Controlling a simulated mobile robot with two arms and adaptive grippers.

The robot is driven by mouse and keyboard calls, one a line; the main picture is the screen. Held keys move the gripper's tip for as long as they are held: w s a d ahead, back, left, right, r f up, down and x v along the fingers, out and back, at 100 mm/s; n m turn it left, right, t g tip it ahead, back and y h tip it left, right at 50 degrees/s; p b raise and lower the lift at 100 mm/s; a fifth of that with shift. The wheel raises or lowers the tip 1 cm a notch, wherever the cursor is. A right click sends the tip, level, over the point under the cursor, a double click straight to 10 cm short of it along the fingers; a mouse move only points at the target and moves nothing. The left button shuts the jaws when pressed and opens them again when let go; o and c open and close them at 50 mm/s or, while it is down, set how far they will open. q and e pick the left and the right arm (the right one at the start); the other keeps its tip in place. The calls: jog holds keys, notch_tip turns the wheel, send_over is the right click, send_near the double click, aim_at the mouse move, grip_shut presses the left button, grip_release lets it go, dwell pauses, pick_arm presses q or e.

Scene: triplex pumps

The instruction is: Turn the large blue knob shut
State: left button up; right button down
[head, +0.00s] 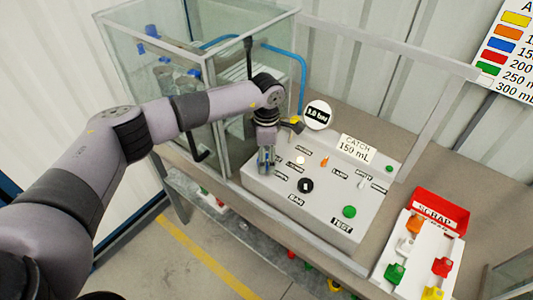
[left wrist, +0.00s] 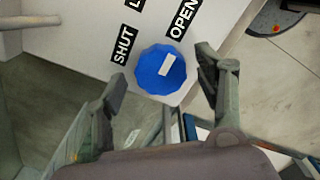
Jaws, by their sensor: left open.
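The large blue knob (left wrist: 150,80) sits on the white panel in the left wrist view, between the labels SHUT (left wrist: 121,45) and OPEN (left wrist: 183,18). The white bar on its face tilts up and right, toward the OPEN side. My left gripper (left wrist: 160,68) is open, its fingers on either side of the knob with visible gaps; I cannot tell how far above the panel they are. In the head view my left gripper (head: 266,158) is over the control box's left end and mostly hides the knob. My right gripper is out of view.
The white control box (head: 325,212) carries a black knob (head: 305,185), a green button (head: 349,211) and small switches. A glass enclosure (head: 160,40) stands behind and left. A red-and-white SCRAP tray (head: 440,207) with several coloured pieces is at right.

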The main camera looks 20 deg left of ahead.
pick_arm(q)
jog(key=shift+f, duration=0.35)
jog(key=shift+c, duration=0.4)
jog(key=c, duration=1.1)
